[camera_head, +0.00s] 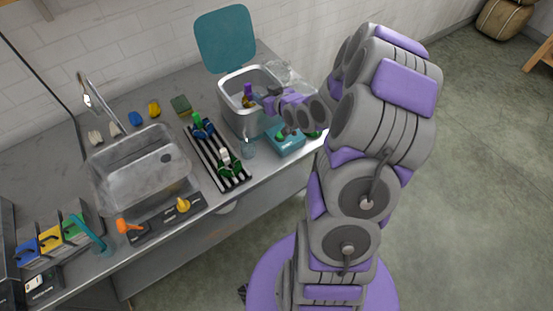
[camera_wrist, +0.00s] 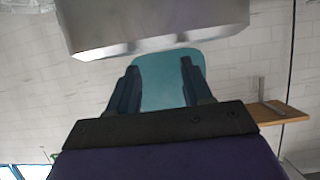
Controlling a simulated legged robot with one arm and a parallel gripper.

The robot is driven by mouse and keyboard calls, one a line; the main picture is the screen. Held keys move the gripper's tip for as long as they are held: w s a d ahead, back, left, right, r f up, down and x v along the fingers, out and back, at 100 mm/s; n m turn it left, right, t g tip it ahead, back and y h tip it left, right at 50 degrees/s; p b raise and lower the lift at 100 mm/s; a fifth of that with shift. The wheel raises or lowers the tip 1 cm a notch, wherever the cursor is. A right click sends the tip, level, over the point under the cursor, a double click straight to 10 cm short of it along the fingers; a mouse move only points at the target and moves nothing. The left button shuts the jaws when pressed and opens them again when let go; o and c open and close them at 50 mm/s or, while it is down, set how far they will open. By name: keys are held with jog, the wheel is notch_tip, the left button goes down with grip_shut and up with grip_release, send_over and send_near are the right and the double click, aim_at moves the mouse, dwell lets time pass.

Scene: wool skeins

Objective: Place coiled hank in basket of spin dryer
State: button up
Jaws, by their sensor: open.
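The spin dryer (camera_head: 232,119) is a grey metal tub at the back of the counter, with its teal lid (camera_head: 225,40) raised. The lid also shows in the wrist view (camera_wrist: 165,72). My gripper (camera_head: 262,100) is at the dryer's opening; in the wrist view its two dark fingers (camera_wrist: 160,85) are apart with nothing between them. A small purple and yellow-brown bundle (camera_head: 249,98) shows inside the opening, beside my gripper; I cannot tell if it is the coiled hank. The basket's inside is mostly hidden. Blue-green bundles (camera_head: 202,126) and dark green ones (camera_head: 231,168) lie on a striped rack.
A metal sink (camera_head: 130,190) with a tap (camera_head: 88,98) is left of the rack. A teal box (camera_head: 290,146) and a clear glass (camera_head: 248,149) stand before the dryer. Orange (camera_head: 124,226) and yellow (camera_head: 183,205) knobs sit near the front edge. The wall is close behind.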

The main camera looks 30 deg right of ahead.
jog(key=shift+s+a+r+g, duration=0.15)
jog(key=shift+a+g, duration=0.15)
jog(key=shift+a, duration=0.15)
jog(key=s+a+r+g, duration=0.4)
jog(key=s+a+g, duration=0.1)
jog(key=s, duration=0.8)
jog(key=s+a+r+g, duration=0.3)
jog(key=s+a, duration=0.4)
jog(key=s, duration=0.6)
jog(key=s+a+r+g, duration=0.4)
jog(key=s+a+g, duration=0.2)
jog(key=s, duration=0.7)
jog(key=shift+s+a+r+g, duration=0.25)
jog(key=shift+a+r+g, duration=0.05)
jog(key=shift+a+r, duration=0.1)
